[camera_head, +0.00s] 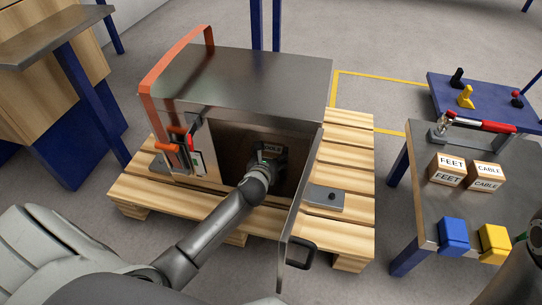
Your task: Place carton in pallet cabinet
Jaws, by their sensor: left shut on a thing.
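The pallet cabinet (250,75) is a grey metal box with an orange handle bar on top, standing on a wooden pallet. Its door (301,190) is swung open toward me. My left arm reaches through the opening, and my left gripper (266,163) is inside, shut on a small carton (271,150) with a printed label. Most of the carton is hidden by the gripper and the shadow, so I cannot tell whether it touches the cabinet floor.
The wooden pallet (345,160) carries a metal plate (323,198). A side table (410,190) at right holds FEET cartons (448,170), CABLE cartons (487,178), a blue bin (453,236) and a yellow bin (494,243).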

